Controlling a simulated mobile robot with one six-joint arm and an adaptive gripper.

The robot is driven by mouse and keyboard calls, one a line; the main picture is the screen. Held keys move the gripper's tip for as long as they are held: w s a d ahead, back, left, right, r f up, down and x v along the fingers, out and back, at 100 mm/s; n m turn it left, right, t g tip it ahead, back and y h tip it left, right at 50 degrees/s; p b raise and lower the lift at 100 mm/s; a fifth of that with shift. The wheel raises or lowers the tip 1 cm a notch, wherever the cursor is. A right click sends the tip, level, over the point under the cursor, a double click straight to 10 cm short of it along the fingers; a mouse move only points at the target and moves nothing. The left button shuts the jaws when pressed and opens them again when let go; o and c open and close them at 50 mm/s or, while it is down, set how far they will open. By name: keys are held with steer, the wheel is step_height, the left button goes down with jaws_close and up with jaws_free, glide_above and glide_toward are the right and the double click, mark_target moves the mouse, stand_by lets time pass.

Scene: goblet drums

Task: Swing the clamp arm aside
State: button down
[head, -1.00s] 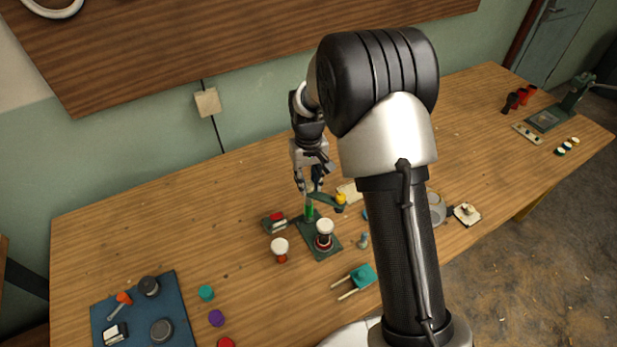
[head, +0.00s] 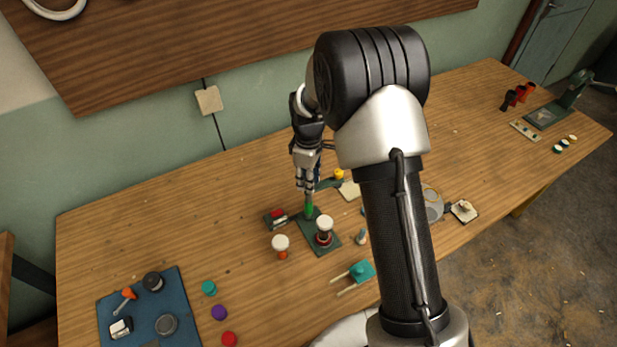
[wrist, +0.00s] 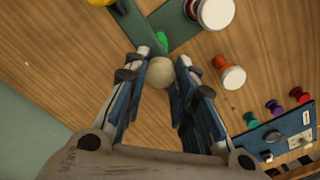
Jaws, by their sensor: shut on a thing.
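The clamp stands mid-table, with a dark green base plate (head: 328,246) and a bright green post (head: 309,210). Its dark green clamp arm (head: 328,184) points to the back right and ends in a yellow tip (head: 339,174). In the wrist view the clamp arm (wrist: 132,25) runs toward the upper left. My gripper (head: 308,187) is above the post, pointing down. In the wrist view its fingers are closed around a pale round knob (wrist: 160,73). A goblet drum with a white head (head: 324,222) stands upright on the base plate, clear of the clamp arm.
A second small drum (head: 280,243) stands left of the base plate. A dark block with a red top (head: 276,217) sits close to the plate. A teal two-pronged piece (head: 360,270) lies in front. A blue mat (head: 140,307) with several parts lies at the front left.

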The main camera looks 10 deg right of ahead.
steer(key=shift+n, duration=0.6)
steer(key=c, duration=1.3)
jaws_free()
steer(key=shift+r, duration=0.1)
step_height(320, 180, up, 12)
